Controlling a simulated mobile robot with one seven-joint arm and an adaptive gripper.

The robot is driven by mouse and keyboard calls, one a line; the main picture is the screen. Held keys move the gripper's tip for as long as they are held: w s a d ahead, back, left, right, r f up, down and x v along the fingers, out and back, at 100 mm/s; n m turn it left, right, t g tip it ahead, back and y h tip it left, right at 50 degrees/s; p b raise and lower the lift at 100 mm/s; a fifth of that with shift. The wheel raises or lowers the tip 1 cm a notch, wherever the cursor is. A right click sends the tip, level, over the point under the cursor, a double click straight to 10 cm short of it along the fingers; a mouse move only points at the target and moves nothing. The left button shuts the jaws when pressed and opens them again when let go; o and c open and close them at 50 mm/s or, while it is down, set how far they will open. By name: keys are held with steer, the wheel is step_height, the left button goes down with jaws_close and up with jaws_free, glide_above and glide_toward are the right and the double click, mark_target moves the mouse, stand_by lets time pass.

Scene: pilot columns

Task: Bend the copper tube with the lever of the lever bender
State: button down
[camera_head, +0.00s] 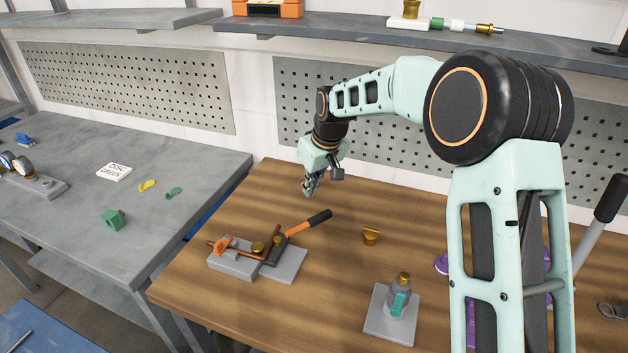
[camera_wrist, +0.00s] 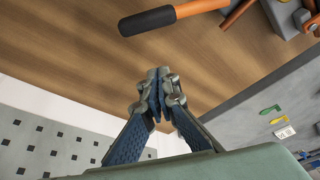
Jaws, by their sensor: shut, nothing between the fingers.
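The lever bender stands on a grey block base (camera_head: 286,272) on the wooden bench, left of centre in the head view. Its lever has an orange shaft (camera_head: 298,229) and a black grip (camera_head: 319,217) pointing right and back. The copper tube (camera_head: 249,256) lies along the bender by an orange clamp (camera_head: 222,245); its exact shape is hard to tell. My gripper (camera_head: 309,189) is shut and empty above the bench, behind the lever grip and apart from it. In the wrist view its fingertips (camera_wrist: 158,84) meet, and the black grip (camera_wrist: 147,21) is across the top.
A brass piece (camera_head: 371,236) stands right of the bender. A bottle with a teal part (camera_head: 399,298) stands on a grey plate in front. The grey table (camera_head: 90,225) at left holds small parts. A shelf (camera_head: 330,38) runs behind. Bench around the lever grip is clear.

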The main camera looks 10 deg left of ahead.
steer(key=x, duration=0.4)
steer(key=shift+s+d+f, duration=0.1)
steer(key=shift+d+f, duration=0.1)
steer(key=shift+f, duration=0.1)
steer(key=shift+s+d+r, duration=0.15)
steer(key=shift+s+d, duration=0.55)
steer(key=shift+d, duration=0.05)
steer(key=shift+s+d, duration=0.5)
steer(key=shift+d, duration=0.1)
